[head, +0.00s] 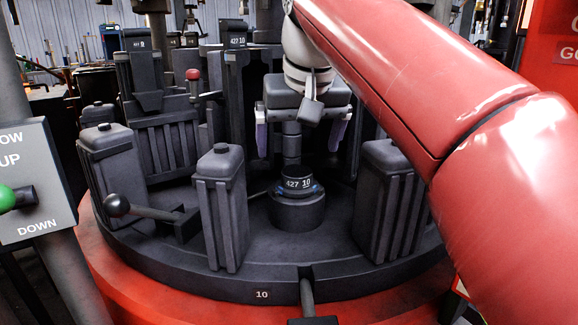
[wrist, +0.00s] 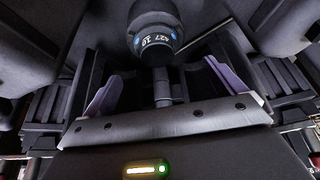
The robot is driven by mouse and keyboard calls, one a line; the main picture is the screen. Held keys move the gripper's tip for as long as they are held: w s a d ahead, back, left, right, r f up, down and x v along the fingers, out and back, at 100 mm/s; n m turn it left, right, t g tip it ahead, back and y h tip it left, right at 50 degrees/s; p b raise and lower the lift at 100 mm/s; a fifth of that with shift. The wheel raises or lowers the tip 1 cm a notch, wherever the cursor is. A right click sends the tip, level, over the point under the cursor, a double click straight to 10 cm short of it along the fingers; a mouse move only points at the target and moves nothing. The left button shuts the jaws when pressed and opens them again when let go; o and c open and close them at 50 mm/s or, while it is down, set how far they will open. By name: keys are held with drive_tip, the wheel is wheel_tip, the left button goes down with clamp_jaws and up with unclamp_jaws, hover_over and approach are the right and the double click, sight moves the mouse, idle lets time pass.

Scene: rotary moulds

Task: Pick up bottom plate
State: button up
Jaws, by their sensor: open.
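The bottom plate (head: 298,185) looks to be the dark round piece marked "427 10", with small blue spots, seated upright on a round pedestal (head: 298,212) in the middle of the mould. It also shows in the wrist view at the top centre (wrist: 153,38). A thin dark stem (head: 292,145) rises from it. My gripper (head: 299,152) is open, pointing down above the plate, with its purple-padded fingers wide apart on either side of the stem. The fingertips are above the plate and apart from it. In the wrist view my gripper (wrist: 162,72) holds nothing.
Dark ribbed mould blocks stand around the pedestal: front left (head: 222,205), right (head: 390,200) and far left (head: 110,170). A lever with a round knob (head: 117,205) lies at left. A red-knobbed lever (head: 193,75) stands behind.

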sight(296, 171)
drive_tip(key=shift+w, duration=0.4)
drive_tip(key=shift+w+a+f, duration=0.1)
drive_tip(key=shift+w+f, duration=0.1)
drive_tip(key=shift+f, duration=0.2)
drive_tip(key=x, duration=0.2)
drive_tip(key=b+x, duration=0.1)
drive_tip(key=x, duration=0.1)
drive_tip(key=b+x, duration=0.1)
drive_tip(key=x, duration=0.1)
drive_tip(key=shift+s+d+f, duration=0.1)
drive_tip(key=shift+d+f, duration=0.15)
drive_tip(key=shift+f, duration=0.25)
drive_tip(key=shift+c, duration=0.2)
drive_tip(key=shift+r, duration=0.1)
drive_tip(key=c, duration=1.2)
